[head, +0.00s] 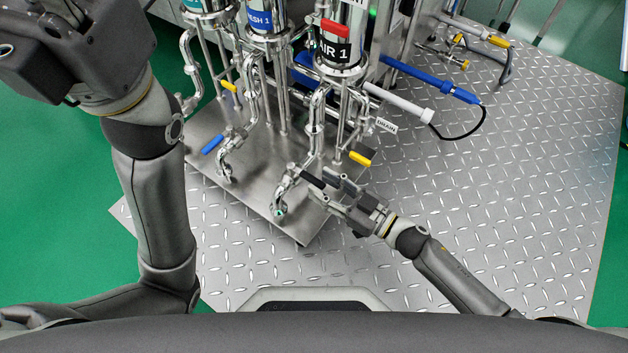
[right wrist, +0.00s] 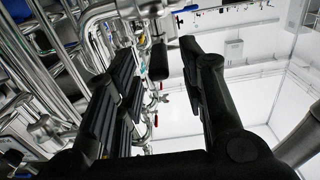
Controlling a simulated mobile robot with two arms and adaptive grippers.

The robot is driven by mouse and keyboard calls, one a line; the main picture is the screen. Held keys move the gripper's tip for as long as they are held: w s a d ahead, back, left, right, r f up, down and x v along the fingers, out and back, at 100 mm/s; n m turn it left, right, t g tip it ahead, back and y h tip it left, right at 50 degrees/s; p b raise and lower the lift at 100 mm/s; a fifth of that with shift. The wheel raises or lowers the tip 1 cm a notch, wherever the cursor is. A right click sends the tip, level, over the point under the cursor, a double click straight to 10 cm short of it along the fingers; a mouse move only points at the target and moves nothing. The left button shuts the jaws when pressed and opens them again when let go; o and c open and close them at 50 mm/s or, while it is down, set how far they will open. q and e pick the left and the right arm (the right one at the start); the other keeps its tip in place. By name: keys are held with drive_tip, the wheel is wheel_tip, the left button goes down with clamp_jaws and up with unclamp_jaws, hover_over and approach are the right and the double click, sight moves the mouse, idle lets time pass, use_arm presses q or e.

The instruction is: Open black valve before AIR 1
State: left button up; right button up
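The AIR 1 column (head: 340,50) stands at the top centre of the head view, with a black label and a red tag. Below it, a pipe runs down to a valve with a short black handle (head: 312,179). My right gripper (head: 325,186) is open at this handle, with its fingers pointing toward it. In the right wrist view the two fingers (right wrist: 160,85) stand apart, and a dark piece that looks like the handle (right wrist: 158,62) shows between them. I cannot tell whether they touch it. My left gripper's dark body (head: 60,50) is at the upper left, its fingertips out of frame.
A yellow handle (head: 360,158) sits just right of the black one. A blue handle (head: 212,143) and another yellow handle (head: 229,86) are on pipes to the left. A steel tray (head: 230,185) lies under the pipes. The diamond-plate floor (head: 530,180) at right is mostly clear.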

sight(301, 171)
drive_tip(key=shift+b+x, duration=0.45)
drive_tip(key=shift+x, duration=1.25)
drive_tip(key=shift+r, duration=0.1)
drive_tip(key=shift+d, duration=0.1)
clamp_jaws()
